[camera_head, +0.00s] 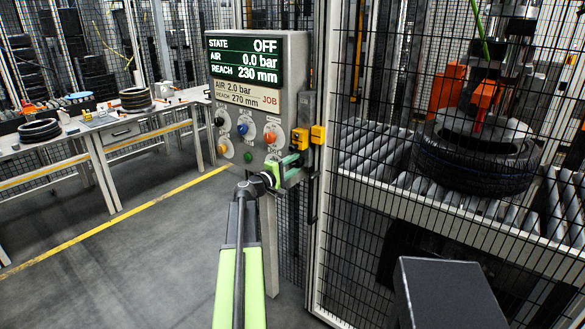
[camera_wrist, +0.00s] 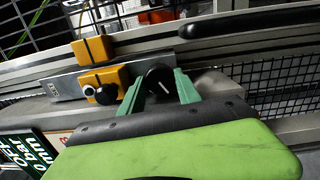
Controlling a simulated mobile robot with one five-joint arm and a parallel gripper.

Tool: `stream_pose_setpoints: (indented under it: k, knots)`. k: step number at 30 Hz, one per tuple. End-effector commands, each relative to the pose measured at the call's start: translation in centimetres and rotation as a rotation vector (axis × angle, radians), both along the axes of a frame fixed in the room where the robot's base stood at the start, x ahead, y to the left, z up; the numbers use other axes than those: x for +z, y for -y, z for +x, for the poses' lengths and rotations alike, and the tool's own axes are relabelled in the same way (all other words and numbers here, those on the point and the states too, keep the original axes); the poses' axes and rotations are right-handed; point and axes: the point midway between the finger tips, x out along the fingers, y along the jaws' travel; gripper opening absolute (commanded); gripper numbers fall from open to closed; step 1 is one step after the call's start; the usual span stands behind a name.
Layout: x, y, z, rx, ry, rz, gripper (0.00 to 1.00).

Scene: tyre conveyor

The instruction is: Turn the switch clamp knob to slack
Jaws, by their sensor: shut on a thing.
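The control panel (camera_head: 297,70) stands in the middle of the head view. Its display (camera_head: 245,60) reads STATE OFF, AIR 0.0 bar, REACH 230 mm. A job plate (camera_head: 245,95) below reads AIR 2.0 bar, REACH 270 mm. My gripper (camera_head: 286,169) is at the panel's lower right. In the wrist view, my green fingers (camera_wrist: 158,88) are shut on a black knob (camera_wrist: 157,76), one on each side. A white pointer line shows on its face, slanting toward the lower right of that view. Its label is not visible, and my gripper hides it in the head view.
Other panel controls include black (camera_head: 219,121), blue (camera_head: 242,129) and orange (camera_head: 270,138) knobs close by. A yellow switch (camera_head: 300,139) is on the fence post to the right. Behind the mesh, a tyre (camera_head: 475,160) lies on rollers. A workbench (camera_head: 120,130) stands left; the floor between is clear.

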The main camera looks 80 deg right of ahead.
Motion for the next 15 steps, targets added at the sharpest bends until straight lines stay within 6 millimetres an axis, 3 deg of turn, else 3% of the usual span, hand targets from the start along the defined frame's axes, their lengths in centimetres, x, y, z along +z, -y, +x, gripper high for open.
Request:
stream_pose_setpoints:
  k: [15]
  knots:
    - [0.16, 0.15, -0.05, 0.002, -0.377, 0.203, 0.00]
